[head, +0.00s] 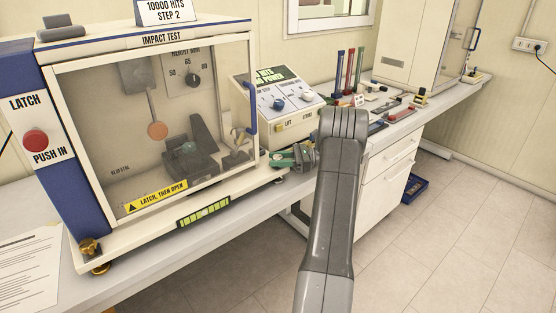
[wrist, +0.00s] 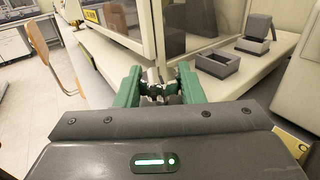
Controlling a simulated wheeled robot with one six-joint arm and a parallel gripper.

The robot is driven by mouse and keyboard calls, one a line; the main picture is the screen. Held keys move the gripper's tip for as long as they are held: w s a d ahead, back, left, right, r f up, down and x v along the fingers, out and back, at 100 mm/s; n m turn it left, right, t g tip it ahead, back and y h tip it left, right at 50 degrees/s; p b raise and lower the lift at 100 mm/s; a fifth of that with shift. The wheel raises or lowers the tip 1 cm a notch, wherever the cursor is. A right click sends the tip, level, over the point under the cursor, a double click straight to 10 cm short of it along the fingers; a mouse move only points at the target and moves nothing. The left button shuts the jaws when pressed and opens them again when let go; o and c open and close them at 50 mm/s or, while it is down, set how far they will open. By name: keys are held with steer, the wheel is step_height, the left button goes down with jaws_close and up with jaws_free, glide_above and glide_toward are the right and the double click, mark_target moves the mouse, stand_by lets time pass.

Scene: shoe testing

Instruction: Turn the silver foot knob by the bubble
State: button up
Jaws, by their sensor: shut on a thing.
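The impact tester (head: 150,40) is a white and blue cabinet with a clear door, standing on the bench. A yellow-green bubble level (head: 204,212) sits on its front base edge. My gripper (head: 290,158) is at the cabinet's front right corner, low by the base. In the wrist view, my gripper's green fingers (wrist: 159,88) are shut on a small silver knob (wrist: 157,76) under the cabinet corner. The knob is mostly covered by the fingers and cannot be made out in the head view. The bubble's position in its vial is too small to tell.
A brass foot knob (head: 92,252) is at the cabinet's front left corner. A control box (head: 282,100) with switches stands close behind my gripper. Tools and small parts (head: 385,105) lie farther along the bench. The floor (head: 450,230) in front is open.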

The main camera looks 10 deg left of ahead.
steer(key=shift+r+g, duration=0.1)
steer(key=shift+g, duration=0.2)
steer(key=o, duration=1)
steer(key=shift+d, duration=0.1)
